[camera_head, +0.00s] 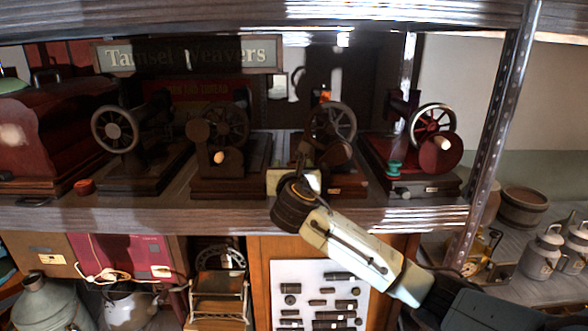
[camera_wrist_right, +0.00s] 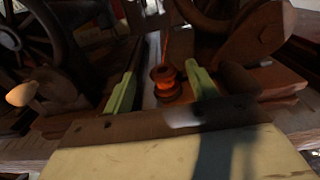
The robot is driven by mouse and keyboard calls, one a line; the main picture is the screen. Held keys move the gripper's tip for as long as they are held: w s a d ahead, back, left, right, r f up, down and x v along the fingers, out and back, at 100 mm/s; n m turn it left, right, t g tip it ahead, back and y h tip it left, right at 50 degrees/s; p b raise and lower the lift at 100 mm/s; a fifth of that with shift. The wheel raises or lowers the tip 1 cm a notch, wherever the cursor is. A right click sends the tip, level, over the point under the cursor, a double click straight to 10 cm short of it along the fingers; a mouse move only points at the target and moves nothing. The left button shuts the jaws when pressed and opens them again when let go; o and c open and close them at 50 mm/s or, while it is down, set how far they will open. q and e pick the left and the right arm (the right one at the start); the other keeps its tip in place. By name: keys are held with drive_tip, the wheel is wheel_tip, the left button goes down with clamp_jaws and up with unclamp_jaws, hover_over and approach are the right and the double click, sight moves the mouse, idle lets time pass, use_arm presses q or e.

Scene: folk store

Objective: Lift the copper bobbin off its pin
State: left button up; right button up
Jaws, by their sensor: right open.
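The copper bobbin (camera_wrist_right: 165,84) shows in the right wrist view as a small orange-copper spool standing upright, with a thin reddish line rising above it. My right gripper (camera_wrist_right: 160,70) is open. Its two green fingers lie one to each side of the bobbin, with gaps between them and it; the bobbin is not gripped. In the head view my right gripper (camera_head: 294,180) reaches in over the shelf's front edge, before the third machine from the left. The bobbin is not clear there, seemingly hidden by the gripper. The pin cannot be made out. My left gripper is out of view.
Dark machines with spoked wheels stand along the shelf (camera_head: 240,214), including one close to the right of my gripper (camera_head: 331,122). A red spool (camera_head: 84,187) lies at the left and a green spool (camera_head: 393,170) at the right. A metal post (camera_head: 497,130) stands further right.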

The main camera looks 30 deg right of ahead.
sight(294, 164)
drive_tip(key=shift+x, duration=2.75)
drive_tip(key=shift+s+d+f, duration=0.1)
drive_tip(key=shift+s+f, duration=0.05)
drive_tip(key=shift+c, duration=0.5)
drive_tip(key=c, duration=1)
